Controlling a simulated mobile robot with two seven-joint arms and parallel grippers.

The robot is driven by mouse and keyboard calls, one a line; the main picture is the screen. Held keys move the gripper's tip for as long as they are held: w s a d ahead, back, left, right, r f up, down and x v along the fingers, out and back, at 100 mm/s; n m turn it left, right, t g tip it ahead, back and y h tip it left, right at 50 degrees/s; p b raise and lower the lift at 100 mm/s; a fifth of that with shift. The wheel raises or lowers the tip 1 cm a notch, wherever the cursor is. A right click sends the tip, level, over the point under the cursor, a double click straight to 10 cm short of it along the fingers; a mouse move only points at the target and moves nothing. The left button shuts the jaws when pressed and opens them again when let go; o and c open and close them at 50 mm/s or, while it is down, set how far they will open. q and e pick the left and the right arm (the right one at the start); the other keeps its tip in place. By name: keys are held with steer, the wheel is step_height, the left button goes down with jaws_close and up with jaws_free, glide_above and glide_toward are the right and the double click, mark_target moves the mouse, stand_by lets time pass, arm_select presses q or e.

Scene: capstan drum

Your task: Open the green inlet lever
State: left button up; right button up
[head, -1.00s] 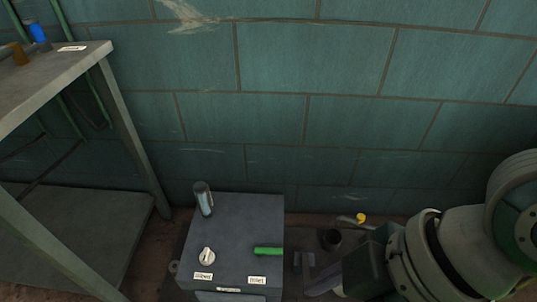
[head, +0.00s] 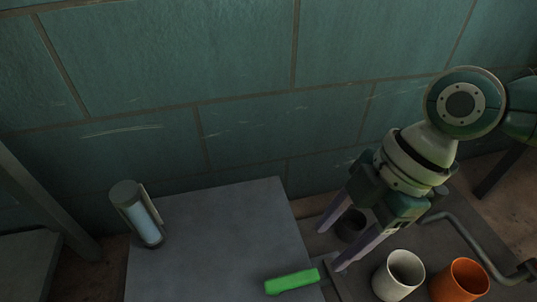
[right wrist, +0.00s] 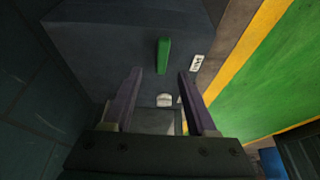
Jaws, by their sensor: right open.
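The green inlet lever (head: 292,282) lies on top of the grey box (head: 215,225), near its right front edge in the head view. It also shows in the right wrist view (right wrist: 163,56), ahead of the fingertips and roughly between their lines. My right gripper (head: 331,246) is open and empty, pointing down just right of the box. Its two purple-grey fingers (right wrist: 158,78) are spread apart in the right wrist view, with the lever apart from them. A white label (right wrist: 197,63) sits beside the lever. My left gripper is out of view.
A clear cylinder with grey caps (head: 137,213) stands at the box's left rear. A white cup (head: 398,276) and an orange cup (head: 460,281) stand right of the gripper. A dark round cup (head: 351,226) is behind the fingers. A bent grey pipe (head: 470,240) runs at right.

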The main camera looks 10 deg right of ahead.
mark_target(301, 277)
steer(key=b+x, duration=0.2)
steer(key=x, duration=0.2)
steer(key=b+x, duration=0.3)
steer(key=x, duration=0.2)
steer(key=shift+s+f, duration=0.15)
steer(key=shift+s, duration=0.05)
steer(key=shift+c, duration=0.3)
jaws_close()
stand_by(0.7)
